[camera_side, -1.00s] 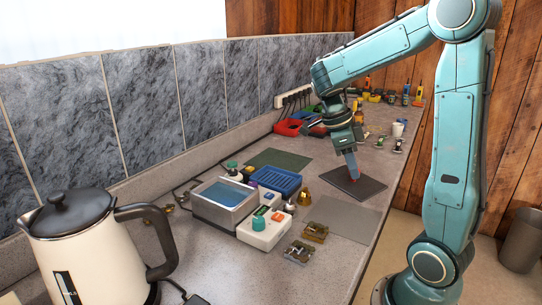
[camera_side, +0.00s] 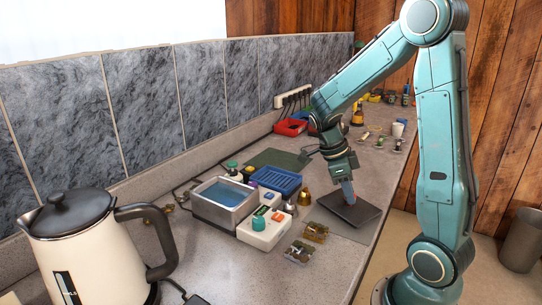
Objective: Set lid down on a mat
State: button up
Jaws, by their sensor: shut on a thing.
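The lid (camera_side: 360,213) is a dark, flat square plate in the side view. My gripper (camera_side: 347,191) points down at the lid's middle and is shut on it; the gripped part is mostly hidden by the fingers. The lid is over a grey mat (camera_side: 335,225), whose front and left parts show past the lid's edge. I cannot tell whether the lid touches the mat. A dark green mat (camera_side: 270,157) lies bare farther back, near the wall.
Left of the lid stand a metal water bath (camera_side: 208,211), a blue rack (camera_side: 275,178), a white control box (camera_side: 264,230) and a small brass item (camera_side: 304,197). Small clear boxes (camera_side: 300,251) lie in front. A kettle (camera_side: 80,240) fills the near left.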

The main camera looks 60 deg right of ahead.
jog(key=shift+f, duration=0.25)
jog(key=shift+f, duration=0.15)
jog(key=o, duration=1)
jog(key=shift+v, duration=6.15)
jog(key=shift+s, duration=0.1)
